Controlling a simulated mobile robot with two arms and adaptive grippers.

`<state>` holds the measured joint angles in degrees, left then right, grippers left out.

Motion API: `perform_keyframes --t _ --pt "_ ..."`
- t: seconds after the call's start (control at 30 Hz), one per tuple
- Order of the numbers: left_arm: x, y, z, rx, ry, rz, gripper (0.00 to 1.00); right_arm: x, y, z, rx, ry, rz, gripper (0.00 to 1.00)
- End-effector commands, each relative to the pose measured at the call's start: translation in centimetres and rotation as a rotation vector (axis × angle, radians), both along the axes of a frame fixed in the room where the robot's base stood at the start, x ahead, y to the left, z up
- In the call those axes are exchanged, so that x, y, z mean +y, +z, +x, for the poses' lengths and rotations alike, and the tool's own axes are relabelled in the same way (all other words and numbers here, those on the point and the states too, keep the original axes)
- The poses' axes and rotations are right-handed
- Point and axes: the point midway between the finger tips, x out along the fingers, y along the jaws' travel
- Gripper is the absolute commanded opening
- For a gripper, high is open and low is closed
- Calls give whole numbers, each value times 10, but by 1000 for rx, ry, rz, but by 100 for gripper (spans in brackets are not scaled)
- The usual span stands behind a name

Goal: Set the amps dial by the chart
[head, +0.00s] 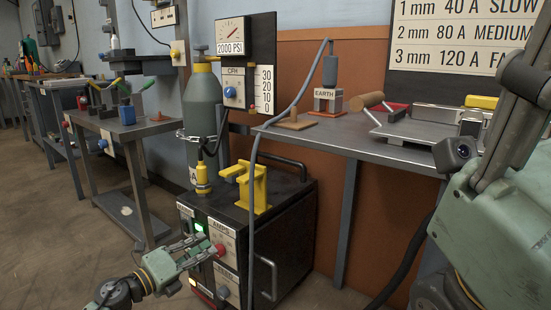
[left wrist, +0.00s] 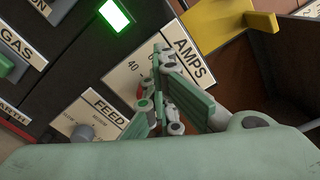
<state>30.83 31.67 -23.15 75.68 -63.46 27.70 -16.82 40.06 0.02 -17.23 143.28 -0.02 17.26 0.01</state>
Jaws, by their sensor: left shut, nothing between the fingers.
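The welder (head: 285,212) is a black box with a yellow bracket on top. The red amps dial (head: 220,250) is on its front panel below the AMPS label. My left gripper (head: 205,247) is shut and empty, its fingertips close in front of the amps dial. In the left wrist view the fingers (left wrist: 160,80) cover most of the dial beside the AMPS label (left wrist: 190,60); a "40" mark shows next to them. I cannot tell whether they touch the dial. The chart (head: 460,35) lists 1 mm 40 A, 2 mm 80 A and 3 mm 120 A.
A feed knob (left wrist: 85,132) and a lit green lamp (left wrist: 115,14) are close to the left fingers. A grey cylinder (head: 203,115) stands behind the welder. A grey hose (head: 252,190) hangs past its front. A metal bench (head: 350,142) stands at right.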

Motion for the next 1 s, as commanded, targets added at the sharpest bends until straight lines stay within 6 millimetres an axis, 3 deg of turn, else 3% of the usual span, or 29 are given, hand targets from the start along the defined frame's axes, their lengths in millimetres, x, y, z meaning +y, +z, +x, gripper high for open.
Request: perform_keyframes --t 1.0 --pt "4 -16 8 -3 10 5 0 0 -8 1 2 -1 0 40"
